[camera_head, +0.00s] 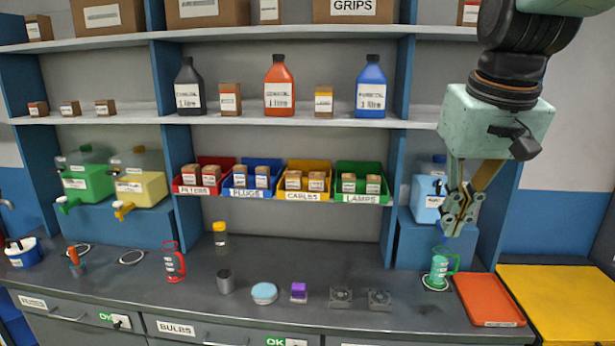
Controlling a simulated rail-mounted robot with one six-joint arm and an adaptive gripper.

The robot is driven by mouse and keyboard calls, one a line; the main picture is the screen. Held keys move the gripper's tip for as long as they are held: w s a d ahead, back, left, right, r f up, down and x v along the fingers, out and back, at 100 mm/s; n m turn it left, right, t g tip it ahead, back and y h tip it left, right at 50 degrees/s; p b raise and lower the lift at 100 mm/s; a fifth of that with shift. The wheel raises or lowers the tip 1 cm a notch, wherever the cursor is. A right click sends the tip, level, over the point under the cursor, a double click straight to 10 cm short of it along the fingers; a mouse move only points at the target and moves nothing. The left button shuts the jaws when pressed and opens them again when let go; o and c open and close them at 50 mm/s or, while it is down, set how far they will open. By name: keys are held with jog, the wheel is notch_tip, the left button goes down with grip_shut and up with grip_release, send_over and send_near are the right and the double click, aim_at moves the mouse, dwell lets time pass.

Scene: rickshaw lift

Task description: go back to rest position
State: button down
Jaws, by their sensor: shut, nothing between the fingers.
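My gripper (458,212) hangs at the right side of the view, pointing down, with its fingers shut and nothing between them. It is above the dark counter (345,262), in front of the blue dispenser (428,200), which it partly hides. A green jug (439,266) stands upright on the counter below the fingertips, with a visible gap between them. My arm comes down from the top right corner.
An orange tray (488,300) and a yellow surface (560,300) lie at the right. A red jug (174,263), a grey cup (224,281), a purple item (299,292) and several small items stand along the counter. Shelves with bottles and bins rise behind.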

jog(key=s+a+f+b, duration=0.1)
jog(key=s+f, duration=0.3)
jog(key=s, duration=0.8)
jog(key=s+a+f+b, duration=0.2)
jog(key=s+a+f, duration=0.2)
jog(key=s, duration=0.8)
jog(key=shift+s+f+t, duration=0.3)
jog(key=shift+s, duration=0.05)
jog(key=shift+w+r, duration=0.1)
jog(key=shift+w, duration=0.05)
dwell(1.4)
